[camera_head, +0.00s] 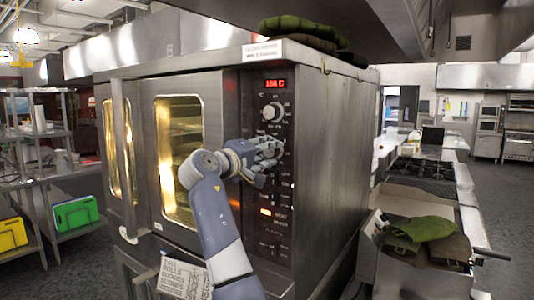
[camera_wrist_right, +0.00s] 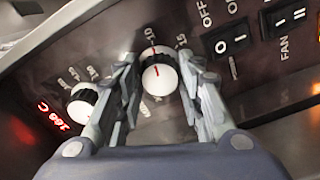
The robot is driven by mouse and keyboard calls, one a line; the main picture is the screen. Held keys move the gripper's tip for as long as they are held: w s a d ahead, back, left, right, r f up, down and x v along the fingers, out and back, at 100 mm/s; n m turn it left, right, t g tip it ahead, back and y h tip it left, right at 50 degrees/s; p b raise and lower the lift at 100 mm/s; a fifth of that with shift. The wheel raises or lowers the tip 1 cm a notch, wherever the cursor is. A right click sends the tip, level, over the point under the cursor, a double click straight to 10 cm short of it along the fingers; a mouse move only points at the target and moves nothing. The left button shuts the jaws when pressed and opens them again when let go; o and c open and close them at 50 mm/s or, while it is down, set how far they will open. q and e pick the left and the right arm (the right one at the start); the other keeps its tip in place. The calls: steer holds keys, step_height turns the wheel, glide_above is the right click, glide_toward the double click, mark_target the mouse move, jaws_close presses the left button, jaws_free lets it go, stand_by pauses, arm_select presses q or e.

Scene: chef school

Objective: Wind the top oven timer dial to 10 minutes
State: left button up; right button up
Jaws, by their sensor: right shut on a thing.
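The timer dial (camera_wrist_right: 157,77), a black and white knob with a red line, sits between the fingers of my right gripper (camera_wrist_right: 158,62) in the right wrist view. The fingers are shut on its sides. The red line points roughly at the 10 mark; a 15 mark is to its right. In the head view my right gripper (camera_head: 269,150) is against the oven's control panel (camera_head: 280,185), below the upper knob (camera_head: 272,112), and hides most of the dial. My left gripper is not in view.
Black switches (camera_wrist_right: 231,38) lie right of the dial in the wrist view. Dark green cloths (camera_head: 427,228) lie on a steel unit at right.

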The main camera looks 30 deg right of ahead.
steer(key=o, duration=0.9)
steer(key=shift+f, duration=0.25)
steer(key=shift+o, duration=0.8)
steer(key=shift+r, duration=0.15)
steer(key=v, duration=1.2)
steer(key=shift+s, duration=0.1)
